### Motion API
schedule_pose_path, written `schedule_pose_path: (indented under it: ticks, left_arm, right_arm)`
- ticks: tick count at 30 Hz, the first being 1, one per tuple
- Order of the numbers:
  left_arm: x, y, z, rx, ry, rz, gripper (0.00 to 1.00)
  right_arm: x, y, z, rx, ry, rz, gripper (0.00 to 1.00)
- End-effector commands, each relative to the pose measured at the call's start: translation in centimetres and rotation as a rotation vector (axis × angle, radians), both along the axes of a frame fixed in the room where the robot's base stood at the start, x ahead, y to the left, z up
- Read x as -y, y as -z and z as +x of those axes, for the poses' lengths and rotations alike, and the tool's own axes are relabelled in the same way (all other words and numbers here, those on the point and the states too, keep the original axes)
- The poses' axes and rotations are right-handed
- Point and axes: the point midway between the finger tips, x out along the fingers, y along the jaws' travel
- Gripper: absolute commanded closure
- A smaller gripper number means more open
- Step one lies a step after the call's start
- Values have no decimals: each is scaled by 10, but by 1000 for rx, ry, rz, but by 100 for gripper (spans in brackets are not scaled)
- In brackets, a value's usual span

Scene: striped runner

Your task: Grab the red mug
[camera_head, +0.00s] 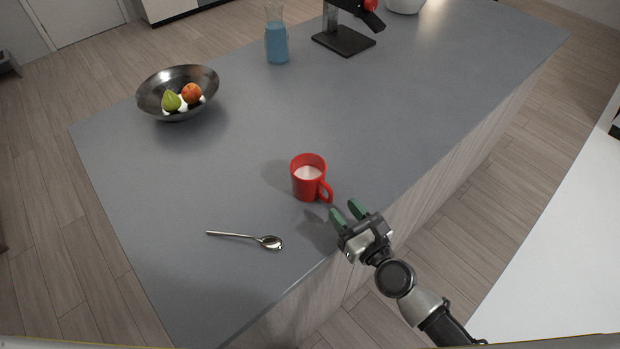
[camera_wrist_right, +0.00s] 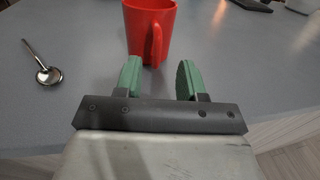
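The red mug (camera_head: 307,178) stands upright on the grey counter with white liquid in it and its handle turned toward my right gripper. My right gripper (camera_head: 347,212) is open and empty, just short of the handle at the counter's edge. In the right wrist view, the mug (camera_wrist_right: 147,28) is ahead of the two green fingers (camera_wrist_right: 160,80), with its handle roughly between them and apart from them. My left gripper is not in view.
A spoon (camera_head: 245,238) lies left of the gripper on the grey counter (camera_head: 170,190). A metal bowl with fruit (camera_head: 150,98), a blue-filled carafe (camera_head: 277,45) and a black stand (camera_head: 343,41) are farther back. The counter around the mug is clear.

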Motion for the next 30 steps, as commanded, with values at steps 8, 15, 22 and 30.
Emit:
schedule_pose_path:
  ticks: [8, 15, 22, 30]
  left_arm:
    - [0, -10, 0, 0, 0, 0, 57]
    - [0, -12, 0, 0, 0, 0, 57]
    - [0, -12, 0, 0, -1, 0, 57]
    - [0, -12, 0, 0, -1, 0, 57]
  right_arm:
    - [-19, -1, 27, 2, -2, -2, 61]
    - [-31, 2, 46, 1, -2, -3, 61]
    - [-31, 3, 46, 1, -2, -3, 64]
    - [-31, 2, 46, 0, -2, -2, 100]
